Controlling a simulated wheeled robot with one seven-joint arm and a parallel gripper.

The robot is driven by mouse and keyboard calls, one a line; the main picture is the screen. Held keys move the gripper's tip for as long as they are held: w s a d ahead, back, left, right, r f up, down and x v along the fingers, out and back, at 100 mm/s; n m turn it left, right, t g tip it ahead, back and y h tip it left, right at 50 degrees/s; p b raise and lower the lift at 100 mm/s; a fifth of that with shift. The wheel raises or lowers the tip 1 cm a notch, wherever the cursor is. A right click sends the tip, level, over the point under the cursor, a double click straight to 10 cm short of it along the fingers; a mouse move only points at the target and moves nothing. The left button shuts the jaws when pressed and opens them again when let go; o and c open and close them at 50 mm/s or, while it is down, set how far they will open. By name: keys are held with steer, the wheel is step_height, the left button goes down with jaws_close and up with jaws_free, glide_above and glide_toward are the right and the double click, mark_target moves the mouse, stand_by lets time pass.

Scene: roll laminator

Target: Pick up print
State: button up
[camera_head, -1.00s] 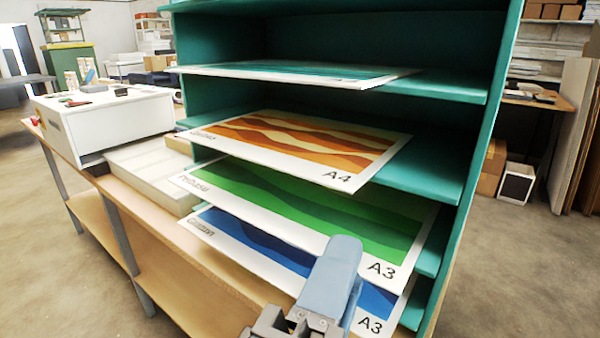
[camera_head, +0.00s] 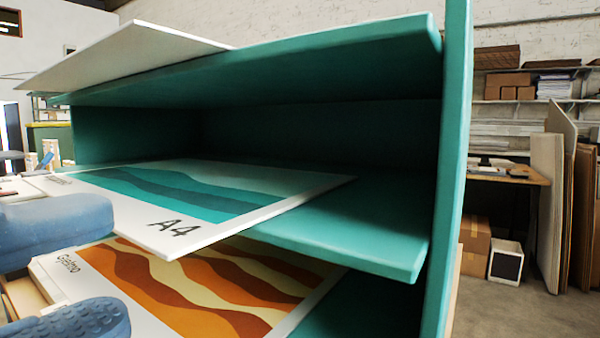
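A teal-patterned print marked A4 (camera_head: 190,190) lies flat on the middle visible shelf and juts out past its front edge. An orange and brown print (camera_head: 210,290), labelled at its left end, lies on the shelf below. My gripper (camera_head: 108,272) is at the lower left, with two blue fingers apart, one above the other. The upper finger covers part of the view near the teal print's front edge. The white margin of the orange print shows in the gap between the fingers; I cannot tell whether it lies between them in depth. No print is visibly gripped.
The green shelf rack (camera_head: 455,150) has a tall side panel at right. A white sheet (camera_head: 125,55) juts out from the upper shelf (camera_head: 330,60). Cardboard boxes, a side table (camera_head: 510,172) and leaning boards (camera_head: 548,200) stand behind at right.

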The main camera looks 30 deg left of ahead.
steer(key=shift+w+d+f+p, duration=0.1)
steer(key=shift+w+d+p, duration=0.05)
steer(key=shift+w, duration=0.9)
steer(key=shift+w+d+p, duration=0.15)
steer(key=shift+w+p, duration=0.05)
steer(key=shift+w, duration=0.85)
steer(key=shift+w+d+f+p, duration=0.1)
steer(key=shift+w+d+p, duration=0.05)
steer(key=shift+w, duration=0.9)
steer(key=shift+c, duration=0.5)
jaws_close()
steer(key=shift+r, duration=0.1)
